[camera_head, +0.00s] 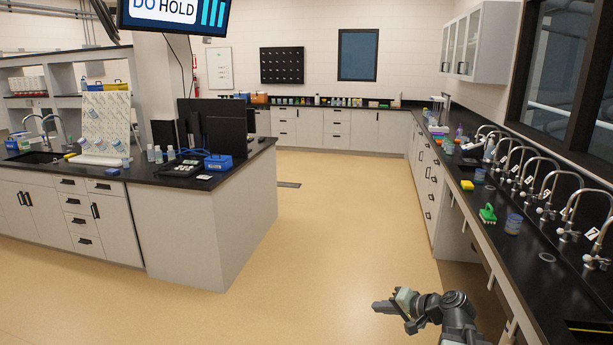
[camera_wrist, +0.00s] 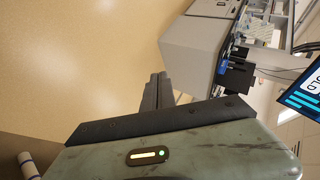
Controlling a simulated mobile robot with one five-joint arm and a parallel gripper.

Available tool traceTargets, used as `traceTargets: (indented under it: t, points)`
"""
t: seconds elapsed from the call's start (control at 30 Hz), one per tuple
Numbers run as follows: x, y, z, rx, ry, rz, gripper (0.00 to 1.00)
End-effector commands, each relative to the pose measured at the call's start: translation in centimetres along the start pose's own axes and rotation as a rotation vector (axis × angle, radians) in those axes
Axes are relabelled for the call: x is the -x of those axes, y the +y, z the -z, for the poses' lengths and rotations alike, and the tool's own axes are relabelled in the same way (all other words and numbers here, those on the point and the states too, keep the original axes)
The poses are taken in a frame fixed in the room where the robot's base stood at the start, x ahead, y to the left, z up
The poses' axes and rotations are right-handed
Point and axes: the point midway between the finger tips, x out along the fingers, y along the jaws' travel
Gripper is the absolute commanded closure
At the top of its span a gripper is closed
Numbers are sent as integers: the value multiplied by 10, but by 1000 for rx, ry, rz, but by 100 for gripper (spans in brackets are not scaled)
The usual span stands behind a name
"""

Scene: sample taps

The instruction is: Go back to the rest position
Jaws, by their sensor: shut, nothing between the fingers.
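My gripper (camera_head: 382,307) is in the lower right of the head view, at the end of my arm, which reaches in from the bottom edge. It points left over the open floor, beside the right-hand counter and apart from it. In the wrist view my gripper (camera_wrist: 158,90) shows as dark fingers held together. Nothing is between the fingers. The wrist view is turned on its side, with the floor at left and the island bench at upper right.
The right-hand black counter (camera_head: 545,270) carries several taps, a green brush (camera_head: 488,214) and a blue beaker (camera_head: 513,224). The island bench (camera_head: 215,240) stands at left with a sink, bottles and monitors. The tan floor (camera_head: 330,230) between them is clear. A hanging screen (camera_head: 175,14) shows "DO HOLD".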

Motion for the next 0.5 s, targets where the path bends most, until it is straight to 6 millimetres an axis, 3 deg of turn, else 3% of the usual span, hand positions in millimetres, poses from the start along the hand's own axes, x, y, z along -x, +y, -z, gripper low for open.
traceTargets:
  t: [0.03,0.1,0.2,0.3,0.4,0.5]
  points:
    - [-30,-13,-33,64,-80,-33,100]
    - [-58,-24,-74,150,-180,-91,100]
    - [-87,-30,-128,272,-306,-187,100]
    - [-102,-27,-172,390,-413,-300,100]
    - [-100,-8,-196,496,-496,-454,100]
    - [-78,22,-189,533,-530,-605,100]
